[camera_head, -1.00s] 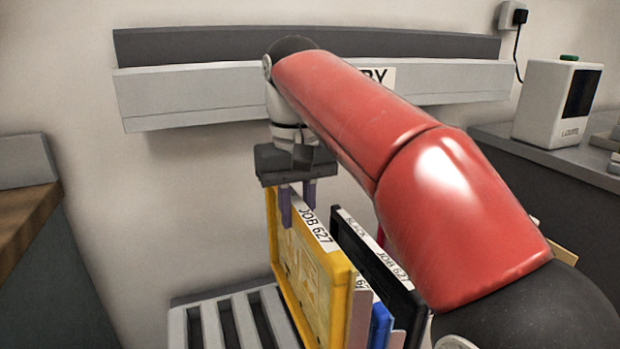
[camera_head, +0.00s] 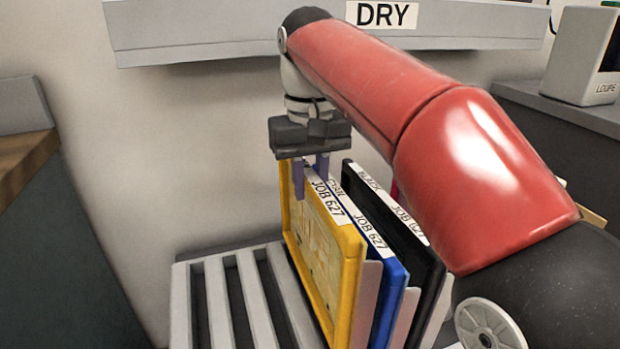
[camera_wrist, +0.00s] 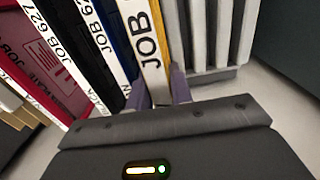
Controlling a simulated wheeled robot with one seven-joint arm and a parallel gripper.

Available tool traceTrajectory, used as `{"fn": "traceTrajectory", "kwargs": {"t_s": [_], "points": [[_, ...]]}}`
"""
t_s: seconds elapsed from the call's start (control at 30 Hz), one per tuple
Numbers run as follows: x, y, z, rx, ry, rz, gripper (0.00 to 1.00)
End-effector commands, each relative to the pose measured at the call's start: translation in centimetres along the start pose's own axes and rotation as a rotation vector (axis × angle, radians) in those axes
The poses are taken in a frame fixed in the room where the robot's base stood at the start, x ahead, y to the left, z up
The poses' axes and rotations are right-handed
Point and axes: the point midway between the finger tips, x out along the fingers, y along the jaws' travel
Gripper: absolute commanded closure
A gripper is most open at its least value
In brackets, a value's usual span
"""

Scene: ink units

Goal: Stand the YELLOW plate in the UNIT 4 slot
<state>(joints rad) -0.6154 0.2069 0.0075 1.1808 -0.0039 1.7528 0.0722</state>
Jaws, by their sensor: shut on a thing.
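The yellow plate (camera_head: 346,292) stands upright, edge-on, at the left of the row of plates in the head view. It carries a white "JOB 627" strip along its top edge. My gripper (camera_head: 311,178) is shut on the top edge near its far end. In the wrist view the fingers (camera_wrist: 160,92) sit on either side of the yellow plate (camera_wrist: 164,50). The slotted rack (camera_head: 215,300) is below, with pale dividers. The plate's bottom edge is out of frame, so I cannot tell how deep it sits. No unit numbers are readable.
A blue plate (camera_head: 392,300) and a black plate (camera_head: 428,290) stand close to the right of the yellow one. A red plate (camera_wrist: 45,78) shows beyond them in the wrist view. Rack slots to the left are empty. A "DRY" shelf (camera_head: 220,37) is on the wall behind.

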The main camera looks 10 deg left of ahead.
Motion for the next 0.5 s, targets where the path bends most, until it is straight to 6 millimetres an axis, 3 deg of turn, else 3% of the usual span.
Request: {"fn": "traceTrajectory", "kwargs": {"t_s": [0.5], "points": [[5.4, 0.0, 0.0, 0.0, 0.0, 0.0, 1.0]]}}
